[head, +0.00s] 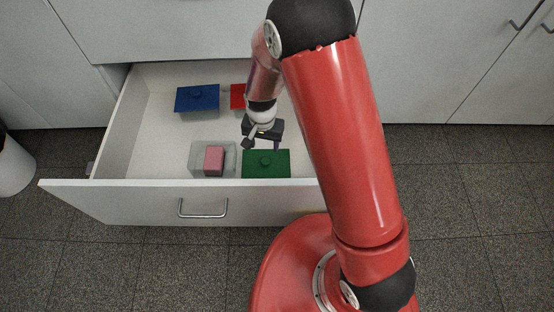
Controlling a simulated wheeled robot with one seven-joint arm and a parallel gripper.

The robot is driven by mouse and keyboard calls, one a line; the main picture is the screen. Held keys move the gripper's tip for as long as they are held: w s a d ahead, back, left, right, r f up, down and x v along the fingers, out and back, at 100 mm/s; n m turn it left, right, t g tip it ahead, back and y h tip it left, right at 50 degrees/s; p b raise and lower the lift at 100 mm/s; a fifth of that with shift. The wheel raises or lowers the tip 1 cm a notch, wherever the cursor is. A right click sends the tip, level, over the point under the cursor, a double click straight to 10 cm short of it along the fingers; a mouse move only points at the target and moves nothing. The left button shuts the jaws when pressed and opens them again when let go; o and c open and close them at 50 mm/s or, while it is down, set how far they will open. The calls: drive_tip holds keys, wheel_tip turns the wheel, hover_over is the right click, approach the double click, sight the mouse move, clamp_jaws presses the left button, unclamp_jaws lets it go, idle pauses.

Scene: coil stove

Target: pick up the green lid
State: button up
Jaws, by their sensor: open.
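The green lid (266,165) is a flat green rectangle with a small knob, lying in the open white drawer near its front wall. My gripper (262,147) is open and empty, pointing down just behind and above the lid's knob in the picture. It looks apart from the lid, but its exact height cannot be told. What lies under the lid is hidden.
The open drawer (110,195) also holds a blue lid (197,98), a red thing (237,96) partly hidden by my arm, and a clear container (197,158) with a pink block (214,160). A white bin (14,165) stands at the left edge.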

sight(266, 159)
drive_tip(key=f, duration=0.2)
drive_tip(key=f+b, duration=0.1)
drive_tip(key=f, duration=0.5)
drive_tip(key=shift+s+d+f+b, duration=0.1)
drive_tip(key=shift+s+f+b, duration=0.05)
drive_tip(key=shift+s+b, duration=0.15)
drive_tip(key=c, duration=1.1)
